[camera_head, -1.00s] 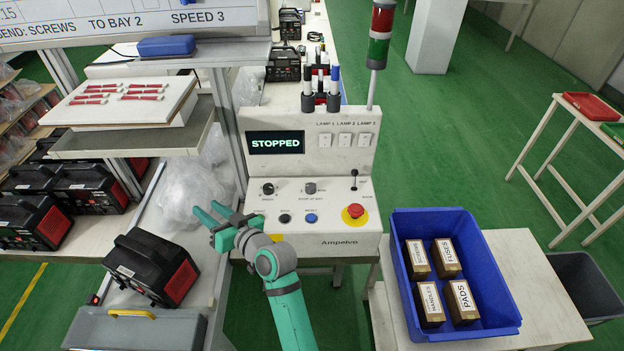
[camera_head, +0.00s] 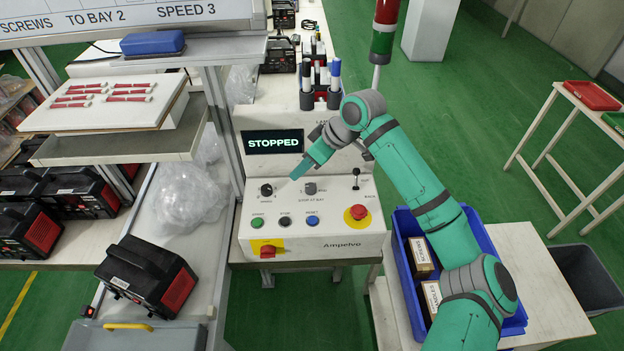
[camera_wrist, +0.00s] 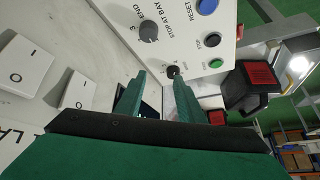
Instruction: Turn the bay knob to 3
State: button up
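The bay knob (camera_head: 311,188), a grey dial marked STOP AT BAY, sits in the middle of the white control panel (camera_head: 345,240). The dark speed knob (camera_wrist: 173,72) appears near the right fingertip. The display (camera_head: 273,142) reads STOPPED.
A black lever (camera_head: 356,178) stands right of the bay knob. A blue crate (camera_head: 402,222) lies beneath my arm.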

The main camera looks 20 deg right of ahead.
jog(key=g+h, duration=0.1)
send_near(312, 186)
jog(key=x, duration=0.8)
jog(key=shift+a+f, duration=0.1)
jog(key=c, duration=0.8)
